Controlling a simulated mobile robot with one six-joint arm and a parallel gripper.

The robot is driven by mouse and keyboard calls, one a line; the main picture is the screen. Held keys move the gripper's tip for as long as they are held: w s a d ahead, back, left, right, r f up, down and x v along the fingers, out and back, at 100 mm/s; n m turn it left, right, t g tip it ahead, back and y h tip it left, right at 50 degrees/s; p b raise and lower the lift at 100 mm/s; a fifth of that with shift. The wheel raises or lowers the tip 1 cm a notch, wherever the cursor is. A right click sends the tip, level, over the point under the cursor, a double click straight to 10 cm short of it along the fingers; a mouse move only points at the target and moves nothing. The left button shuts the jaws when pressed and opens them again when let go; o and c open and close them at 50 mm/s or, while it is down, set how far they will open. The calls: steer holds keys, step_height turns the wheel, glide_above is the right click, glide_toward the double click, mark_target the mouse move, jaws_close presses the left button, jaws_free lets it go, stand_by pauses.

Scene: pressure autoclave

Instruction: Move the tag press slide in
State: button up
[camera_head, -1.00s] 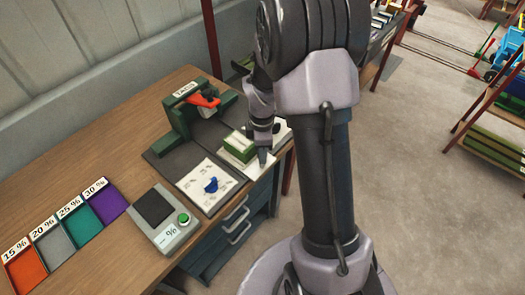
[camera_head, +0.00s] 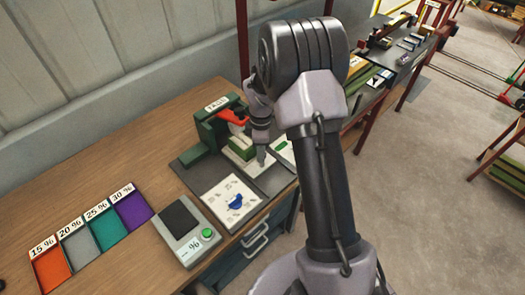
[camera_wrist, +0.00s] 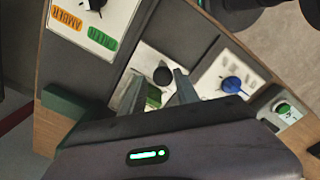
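The tag press (camera_head: 212,128) is a dark green frame labelled TAGS with a red-orange lever (camera_head: 232,116). A pale plate (camera_head: 280,158) lies on the dark base on the block's outer side. My gripper (camera_head: 262,160) points down right beside the block on that side; I cannot tell if it touches. In the wrist view my gripper (camera_wrist: 157,75) has its two fingers apart, with a black round knob (camera_wrist: 162,76) near the tips and some green behind them.
A white dial panel with a blue knob (camera_head: 234,201) and a scale with a green button (camera_head: 188,228) stand in front. Coloured percent trays (camera_head: 90,236) lie at left. A panel marked AMBER and GREEN (camera_wrist: 90,25) shows in the wrist view. Bare wood (camera_head: 140,145) is free behind.

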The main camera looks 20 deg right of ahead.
steer(key=shift+o, duration=0.7)
steer(key=shift+a+f, duration=0.1)
steer(key=shift+s, duration=0.1)
step_height(320, 180, up, 18)
steer(key=p, duration=0.4)
steer(key=shift+f, duration=0.25)
